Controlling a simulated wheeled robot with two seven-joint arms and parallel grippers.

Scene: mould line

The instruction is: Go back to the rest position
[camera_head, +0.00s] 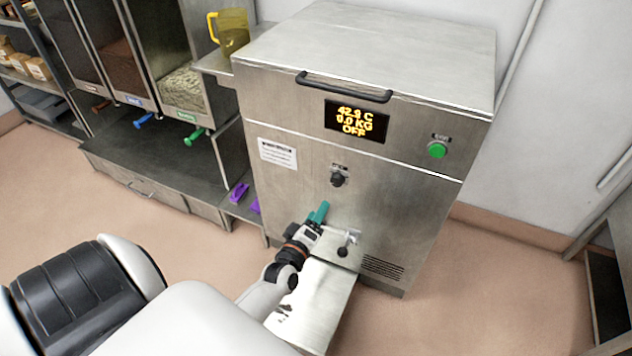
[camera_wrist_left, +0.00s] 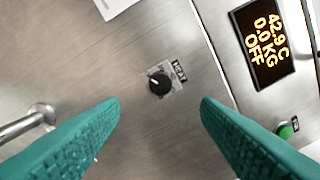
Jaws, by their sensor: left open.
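My left gripper (camera_head: 318,214) has teal fingers and is in front of the lower front panel of a steel machine (camera_head: 400,190). In the left wrist view the two fingers (camera_wrist_left: 160,115) stand wide apart with nothing between them. Beyond the gap is the black heat knob (camera_wrist_left: 159,83) on the panel; the knob also shows in the head view (camera_head: 338,179), above the gripper. The fingers look apart from the knob. My right gripper is in neither view.
The machine's display (camera_head: 356,121) reads 42.9 C, 0.0 KG, OFF. A green button (camera_head: 437,150) is to its right. A tap with a black knob (camera_head: 343,251) is close beside my gripper. Bins with coloured handles and a yellow jug (camera_head: 233,33) stand left.

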